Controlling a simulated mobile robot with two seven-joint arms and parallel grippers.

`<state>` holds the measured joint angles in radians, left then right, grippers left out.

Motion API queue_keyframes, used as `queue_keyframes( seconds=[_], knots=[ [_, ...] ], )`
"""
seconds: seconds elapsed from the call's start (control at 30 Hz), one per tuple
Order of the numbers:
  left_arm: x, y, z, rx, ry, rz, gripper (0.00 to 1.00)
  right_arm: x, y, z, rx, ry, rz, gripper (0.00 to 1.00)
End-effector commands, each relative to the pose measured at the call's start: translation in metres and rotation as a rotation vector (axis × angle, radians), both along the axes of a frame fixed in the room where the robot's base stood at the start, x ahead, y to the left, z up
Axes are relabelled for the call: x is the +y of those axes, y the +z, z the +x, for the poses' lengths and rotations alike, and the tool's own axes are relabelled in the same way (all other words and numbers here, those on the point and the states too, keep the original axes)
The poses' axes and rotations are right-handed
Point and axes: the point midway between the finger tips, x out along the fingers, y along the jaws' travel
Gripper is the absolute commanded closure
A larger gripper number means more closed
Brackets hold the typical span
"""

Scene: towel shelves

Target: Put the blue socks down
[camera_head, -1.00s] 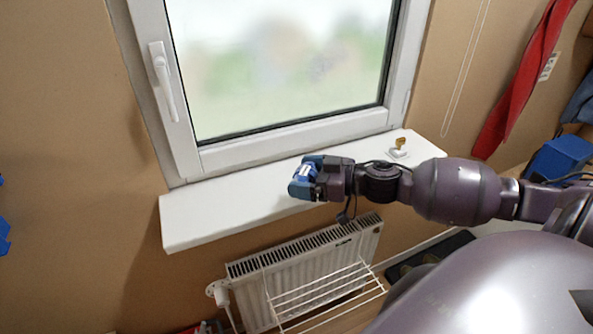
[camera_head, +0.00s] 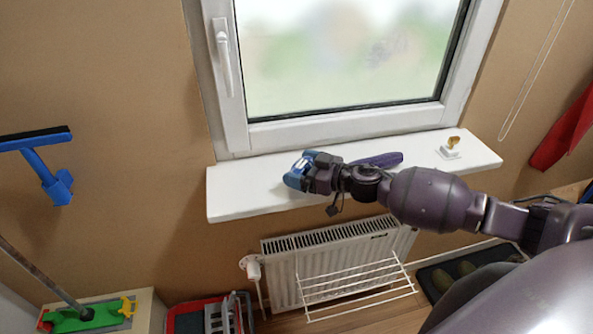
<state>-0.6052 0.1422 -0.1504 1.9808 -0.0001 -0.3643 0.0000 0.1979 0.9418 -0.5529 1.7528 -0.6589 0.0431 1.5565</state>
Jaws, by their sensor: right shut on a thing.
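My right gripper (camera_head: 306,172) reaches in from the right and is over the left-middle part of the white windowsill (camera_head: 235,196). It is shut on the blue socks (camera_head: 294,180), a small blue bundle at the gripper's tip, partly hidden by the fingers. I cannot tell whether the socks touch the sill. My left gripper is not in view.
A purple object (camera_head: 385,159) lies on the sill behind my right arm. A small white and gold item (camera_head: 450,148) stands at the right. A radiator (camera_head: 330,262) and white wire rack (camera_head: 360,284) are below. A blue squeegee (camera_head: 47,178) is at left. The sill's left end is clear.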

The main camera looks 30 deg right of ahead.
Motion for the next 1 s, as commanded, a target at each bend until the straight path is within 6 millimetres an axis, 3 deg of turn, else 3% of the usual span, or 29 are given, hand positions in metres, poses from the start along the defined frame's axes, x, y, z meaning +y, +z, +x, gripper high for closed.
queue_keyframes(
  seconds=[0.17,0.6,0.63,0.67,1.0],
  knots=[
    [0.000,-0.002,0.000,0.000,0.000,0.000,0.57,0.008,-0.014,0.012,0.000,-0.001,0.002,0.33],
    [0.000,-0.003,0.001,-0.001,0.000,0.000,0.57,0.008,-0.019,0.012,0.001,0.000,0.002,0.33],
    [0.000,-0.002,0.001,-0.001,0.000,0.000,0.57,0.008,-0.018,0.012,0.001,0.000,0.001,0.05],
    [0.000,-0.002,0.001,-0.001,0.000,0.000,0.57,0.008,-0.018,0.012,0.001,0.000,0.001,0.01],
    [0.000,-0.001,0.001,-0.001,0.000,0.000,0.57,0.007,-0.015,0.011,0.001,-0.001,-0.001,0.00]
  ],
)
